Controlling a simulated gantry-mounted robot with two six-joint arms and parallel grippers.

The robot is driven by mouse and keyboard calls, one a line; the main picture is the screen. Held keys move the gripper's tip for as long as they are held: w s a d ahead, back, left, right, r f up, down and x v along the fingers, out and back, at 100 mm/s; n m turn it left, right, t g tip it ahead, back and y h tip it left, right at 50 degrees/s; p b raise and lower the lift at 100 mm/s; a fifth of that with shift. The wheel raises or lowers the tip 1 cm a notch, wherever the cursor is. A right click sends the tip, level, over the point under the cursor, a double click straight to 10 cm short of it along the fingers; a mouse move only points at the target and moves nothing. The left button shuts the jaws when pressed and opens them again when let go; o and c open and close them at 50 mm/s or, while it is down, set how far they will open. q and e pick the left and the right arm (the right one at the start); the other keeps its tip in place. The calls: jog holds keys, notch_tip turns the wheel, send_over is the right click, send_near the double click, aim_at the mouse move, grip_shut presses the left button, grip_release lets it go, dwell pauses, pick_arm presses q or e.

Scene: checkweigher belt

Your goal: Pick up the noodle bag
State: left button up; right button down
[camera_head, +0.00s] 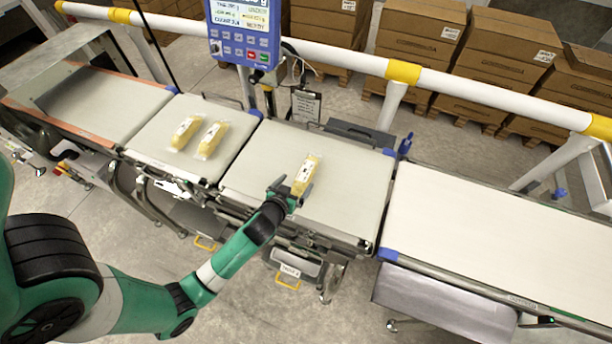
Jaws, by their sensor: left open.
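A yellow noodle bag (306,172) with a pale label lies on the middle belt section (345,205). My left gripper (288,187) is at the near end of this bag, with its fingers open. Whether the fingers touch the bag cannot be told. Two similar noodle bags, one on the left (185,131) and one beside it (211,139), lie side by side on the belt section (165,155) to the left. My right gripper is not in the view.
A control panel (243,35) stands behind the belt. A white and yellow rail (330,58) runs along the back, with cardboard boxes (420,35) beyond it. A wide empty belt (490,225) lies to the right. A metal hood (55,55) covers the left belt.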

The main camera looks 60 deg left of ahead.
aim_at(306, 174)
pick_arm(q)
jog(key=x, duration=0.2)
jog(key=shift+w+a+f, duration=0.1)
jog(key=shift+w+a, duration=0.05)
jog(key=shift+w, duration=0.05)
jog(key=b+x, duration=0.1)
jog(key=x, duration=0.1)
jog(key=b+x, duration=0.1)
jog(key=x, duration=0.1)
jog(key=shift+w+f, duration=0.15)
jog(key=shift+w, duration=0.2)
jog(key=shift+w+a+f, duration=0.15)
jog(key=shift+w, duration=0.15)
jog(key=shift+c, duration=0.3)
grip_shut()
jog(key=shift+r, duration=0.2)
